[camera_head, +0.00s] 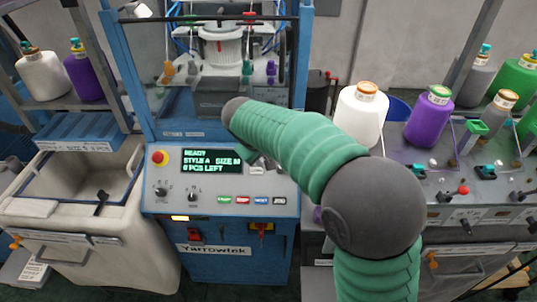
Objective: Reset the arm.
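My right arm, with green ribbed sleeves and dark grey joints, comes in from the bottom right. It reaches up and left across the front of the blue knitting machine (225,277), with a bent joint over the panel's right side. A small green part shows beneath its far end, and I see no fingers of my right gripper. My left arm and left gripper are not in view.
A red stop button (160,157) and coloured buttons (250,200) sit on the panel. At right, a white yarn cone (360,116) and a purple cone (429,120) stand by a console with switches. An open pale bin (85,175) stands at left.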

